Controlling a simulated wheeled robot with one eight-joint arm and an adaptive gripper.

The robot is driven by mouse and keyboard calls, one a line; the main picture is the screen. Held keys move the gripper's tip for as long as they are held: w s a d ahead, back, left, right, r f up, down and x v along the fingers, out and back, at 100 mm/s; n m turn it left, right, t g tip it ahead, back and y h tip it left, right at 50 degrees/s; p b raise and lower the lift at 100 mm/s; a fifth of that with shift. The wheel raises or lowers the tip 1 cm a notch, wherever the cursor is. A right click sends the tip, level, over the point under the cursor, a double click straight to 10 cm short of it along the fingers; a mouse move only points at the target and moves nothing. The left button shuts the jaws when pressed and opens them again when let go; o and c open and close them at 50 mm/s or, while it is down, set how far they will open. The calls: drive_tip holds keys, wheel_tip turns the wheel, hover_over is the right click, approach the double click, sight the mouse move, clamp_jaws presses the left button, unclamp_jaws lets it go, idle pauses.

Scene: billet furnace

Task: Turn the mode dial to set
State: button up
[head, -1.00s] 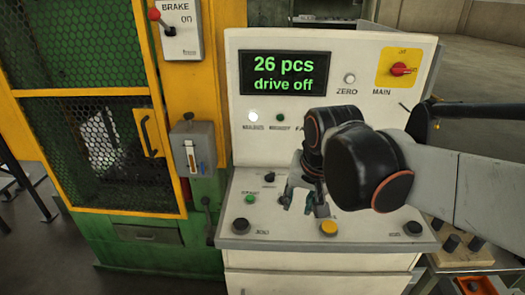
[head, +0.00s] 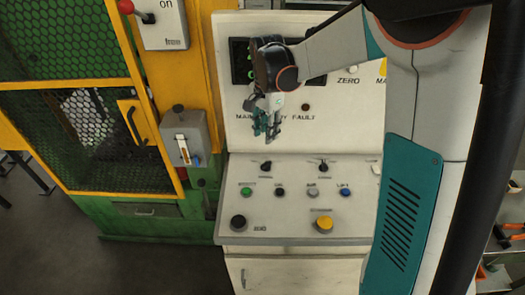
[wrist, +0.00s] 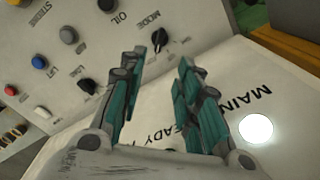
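The mode dial (head: 266,165) is a small black knob at the upper left of the console's sloping panel. It also shows in the wrist view (wrist: 160,38), under the word MODE, just beyond my fingertips. I cannot read its pointer setting clearly. My gripper (head: 267,134) is in front of the upright panel, above the dial in the picture and apart from it. In the wrist view my gripper (wrist: 162,62) has its two teal fingers spread with nothing between them.
A second black knob (head: 323,165) sits right of the dial. Green (head: 246,191), blue (head: 344,191), black and yellow (head: 323,224) buttons lie below. A lit white lamp (wrist: 257,128) is near my right finger. My wrist covers much of the green-lettered display (head: 239,72).

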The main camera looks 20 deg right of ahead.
sight(266, 163)
wheel_tip(266, 163, down, 13)
drive_tip(key=b, duration=0.3)
drive_tip(key=shift+f, duration=0.1)
drive_tip(key=shift+s, duration=0.1)
clamp_jaws()
